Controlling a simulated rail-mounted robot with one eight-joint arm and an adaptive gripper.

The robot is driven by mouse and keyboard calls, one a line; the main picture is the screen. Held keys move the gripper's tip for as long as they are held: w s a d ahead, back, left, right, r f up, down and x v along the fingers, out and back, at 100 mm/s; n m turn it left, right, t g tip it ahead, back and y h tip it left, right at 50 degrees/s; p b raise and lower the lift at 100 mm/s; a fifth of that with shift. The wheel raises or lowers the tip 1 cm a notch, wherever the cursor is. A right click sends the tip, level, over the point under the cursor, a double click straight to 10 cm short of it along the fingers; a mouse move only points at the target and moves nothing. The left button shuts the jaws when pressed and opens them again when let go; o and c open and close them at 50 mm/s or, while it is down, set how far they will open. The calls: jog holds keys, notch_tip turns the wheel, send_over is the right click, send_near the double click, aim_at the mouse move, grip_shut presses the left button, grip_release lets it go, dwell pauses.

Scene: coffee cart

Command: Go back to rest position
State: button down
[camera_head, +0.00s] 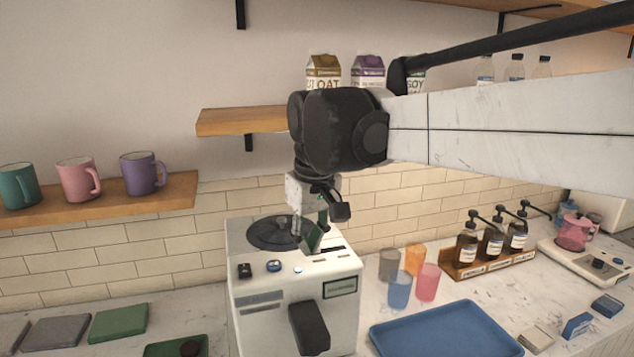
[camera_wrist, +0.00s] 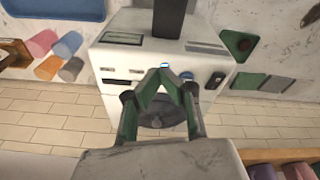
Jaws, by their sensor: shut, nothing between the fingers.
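My gripper (camera_head: 312,238) hangs pointing down above the top of the white machine (camera_head: 295,310) in the head view, in front of its dark round top disc (camera_head: 268,234). In the wrist view my gripper (camera_wrist: 164,70) has its two green fingers meeting at the tips, shut with nothing between them. The white machine (camera_wrist: 150,52) lies beyond the fingertips there, and its round disc shows between the fingers. Whether the fingers touch the machine I cannot tell. My arm reaches in from the right and hides part of the shelf behind.
Mugs (camera_head: 78,179) stand on the left shelf (camera_head: 110,207); cartons (camera_head: 323,72) stand on the upper shelf (camera_head: 240,121). Several cups (camera_head: 428,281), a blue tray (camera_head: 445,332) and pump bottles in a wooden rack (camera_head: 490,262) are right of the machine. Green and grey mats (camera_head: 118,322) lie left.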

jog(key=s+d+f+m+t+b, duration=0.2)
jog(key=s+d+f+m, duration=0.1)
jog(key=s+d+f, duration=0.5)
jog(key=s+d+f+m+t+b, duration=0.2)
jog(key=s+d+f, duration=0.6)
jog(key=d, duration=0.6)
jog(key=shift+s+f+m+t+h+b, duration=0.2)
jog(key=shift+s+m+t+h+b, duration=0.2)
jog(key=shift+s+m+t, duration=0.4)
